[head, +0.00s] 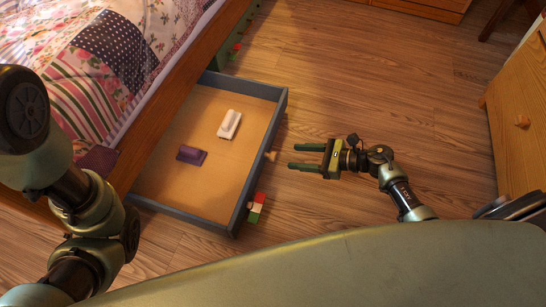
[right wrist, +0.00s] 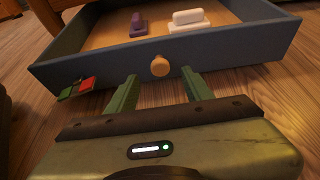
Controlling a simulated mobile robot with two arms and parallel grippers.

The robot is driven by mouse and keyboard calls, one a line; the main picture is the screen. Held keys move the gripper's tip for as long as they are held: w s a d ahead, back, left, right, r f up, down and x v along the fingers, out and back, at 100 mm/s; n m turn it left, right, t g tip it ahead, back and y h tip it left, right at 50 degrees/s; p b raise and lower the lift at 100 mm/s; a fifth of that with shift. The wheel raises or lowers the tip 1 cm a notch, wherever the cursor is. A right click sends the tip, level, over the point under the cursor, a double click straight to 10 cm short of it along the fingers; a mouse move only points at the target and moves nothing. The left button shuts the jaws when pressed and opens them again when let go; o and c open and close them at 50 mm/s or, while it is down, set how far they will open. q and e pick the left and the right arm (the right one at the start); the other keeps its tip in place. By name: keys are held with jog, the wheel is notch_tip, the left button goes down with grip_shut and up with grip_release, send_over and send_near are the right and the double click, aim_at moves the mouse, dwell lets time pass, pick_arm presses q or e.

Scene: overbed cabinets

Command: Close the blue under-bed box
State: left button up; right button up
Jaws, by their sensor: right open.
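The blue under-bed box (head: 278,112) is pulled out from beneath the bed, with its tan inside showing. It also shows in the right wrist view (right wrist: 222,45), with a round wooden knob (right wrist: 160,66) on its front panel. A white block-like item (head: 229,124) and a purple one (head: 191,155) lie inside. My right gripper (head: 306,157) is open and empty, just in front of the knob (head: 271,155); in the right wrist view the knob appears between and beyond the green fingers. My left arm is at the left, and its gripper is out of view.
The bed (head: 175,85) with a patchwork cover stands at the left. Red, white and green pieces (head: 256,206) sit at the box's near front corner. A wooden cabinet (head: 518,115) stands at the right. The wooden floor (head: 390,90) between is clear.

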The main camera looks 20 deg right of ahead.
aim_at(275, 157)
jog(key=b+x, duration=0.1)
jog(key=x, duration=0.1)
jog(key=b+x, duration=0.1)
jog(key=x, duration=0.1)
jog(key=b+x, duration=0.1)
jog(key=x, duration=0.1)
jog(key=shift+w+a+f, duration=0.1)
jog(key=shift+a+f, duration=0.1)
jog(key=shift+f, duration=0.25)
jog(key=shift+w+a+f+b, duration=0.1)
jog(key=shift+w+a+b, duration=0.2)
jog(key=shift+a, duration=0.1)
grip_shut()
jog(key=shift+s, duration=0.1)
dwell(0.6)
